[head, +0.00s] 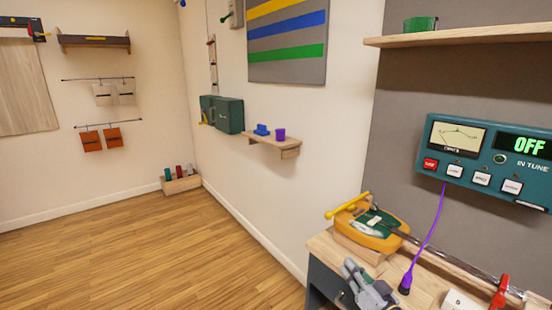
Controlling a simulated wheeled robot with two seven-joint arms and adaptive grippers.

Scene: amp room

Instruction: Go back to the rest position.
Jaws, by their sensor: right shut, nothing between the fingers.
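My right gripper (360,277) is grey and shows at the bottom of the head view, over the front edge of the workbench (322,244). It is shut and empty. It is in front of the yellow and green instrument body (372,229), which rests on a wooden block on the bench. The black plug end of a purple cable (429,230) is just to the right of the gripper. My left gripper is not in view.
A teal tuner panel (487,160) reading OFF hangs above the bench. A red clamp (499,293) stands at the bench's right. A small shelf (273,144) with blue and purple items juts from the wall. The wooden floor (150,250) at left is clear.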

